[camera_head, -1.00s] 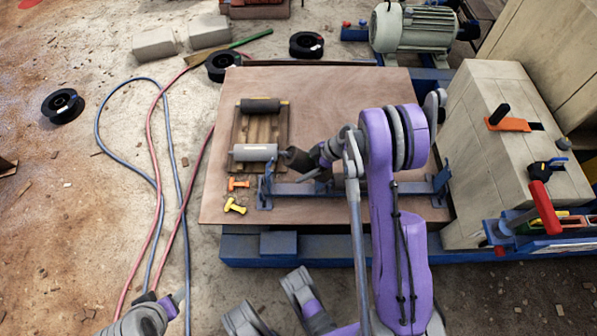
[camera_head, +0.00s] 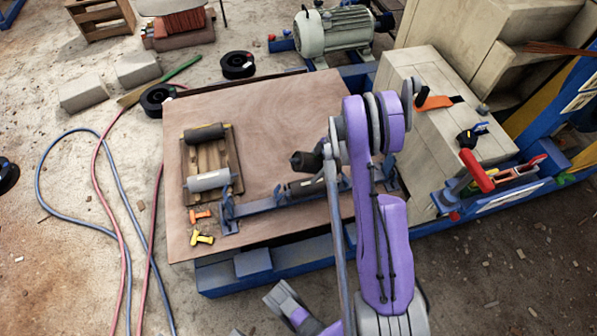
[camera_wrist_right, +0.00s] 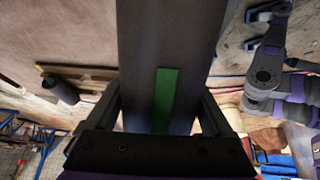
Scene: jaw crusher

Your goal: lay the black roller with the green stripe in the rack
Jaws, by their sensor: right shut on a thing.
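The black roller (camera_wrist_right: 168,40) with its green stripe fills the middle of the right wrist view. My right gripper (camera_wrist_right: 160,105) is shut on it, a finger on each side. In the head view the roller's dark left end (camera_head: 306,161) shows above the board; my arm hides the rest and the fingers. The rack appears to be the blue frame (camera_head: 262,206) with upright end brackets, low on the board. The held roller is behind it in the picture; its exact height is unclear. A dark grey cylinder (camera_head: 304,187) shows at the rack.
A wooden pallet (camera_head: 215,158) on the board's left carries a dark roller (camera_head: 204,133) and a grey roller (camera_head: 208,180). Orange (camera_head: 200,215) and yellow (camera_head: 202,238) pieces lie by the rack's left end. The board's far middle (camera_head: 285,115) is clear. A beige block (camera_head: 420,95) stands right.

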